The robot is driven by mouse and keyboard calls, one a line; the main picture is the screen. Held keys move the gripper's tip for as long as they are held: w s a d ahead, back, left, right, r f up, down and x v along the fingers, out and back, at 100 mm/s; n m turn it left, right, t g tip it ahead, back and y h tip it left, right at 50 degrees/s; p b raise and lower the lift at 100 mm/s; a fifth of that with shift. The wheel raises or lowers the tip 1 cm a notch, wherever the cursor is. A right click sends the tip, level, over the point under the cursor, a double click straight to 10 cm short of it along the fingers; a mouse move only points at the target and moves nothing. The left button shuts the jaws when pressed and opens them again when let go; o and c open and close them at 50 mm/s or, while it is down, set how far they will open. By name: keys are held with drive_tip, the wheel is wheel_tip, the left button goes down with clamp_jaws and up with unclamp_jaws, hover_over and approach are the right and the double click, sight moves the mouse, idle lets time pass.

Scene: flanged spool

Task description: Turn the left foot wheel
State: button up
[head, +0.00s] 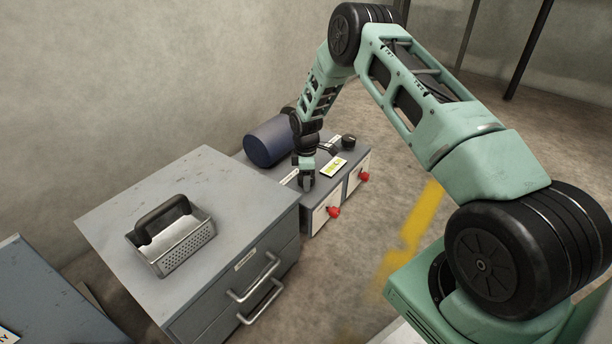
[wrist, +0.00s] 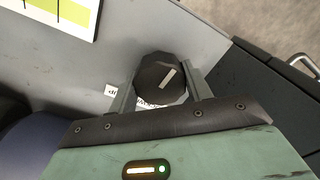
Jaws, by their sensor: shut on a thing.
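The left foot wheel is a black faceted knob (wrist: 152,72) with a pale pointer line, on top of a low grey unit (head: 239,157). In the wrist view it sits between the two fingers of my gripper (wrist: 160,88), which is shut on it. The pointer line slants up to the right. In the head view my gripper (head: 306,181) points down at the left end of the unit and hides this wheel. A second black knob (head: 348,141) stands at the unit's right end, apart from my gripper.
A dark blue cylinder (head: 268,141) lies on the unit behind my gripper. A white and green card (head: 334,168) lies between the knobs. Red knobs (head: 333,212) stick out of the unit's front. A grey drawer cabinet (head: 122,208) with a metal caddy (head: 186,250) stands left.

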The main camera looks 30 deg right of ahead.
drive_tip(key=m+p, duration=0.3)
drive_tip(key=m, duration=0.1)
drive_tip(key=shift+r+p, duration=0.15)
drive_tip(key=shift+p, duration=0.2)
drive_tip(key=m+p, duration=0.3)
drive_tip(key=m, duration=0.2)
drive_tip(key=shift+m, duration=0.4)
drive_tip(key=m+p, duration=0.1)
drive_tip(key=m, duration=0.3)
drive_tip(key=shift+m+p, duration=0.55)
drive_tip(key=shift+m, duration=1.95)
drive_tip(key=o, duration=1)
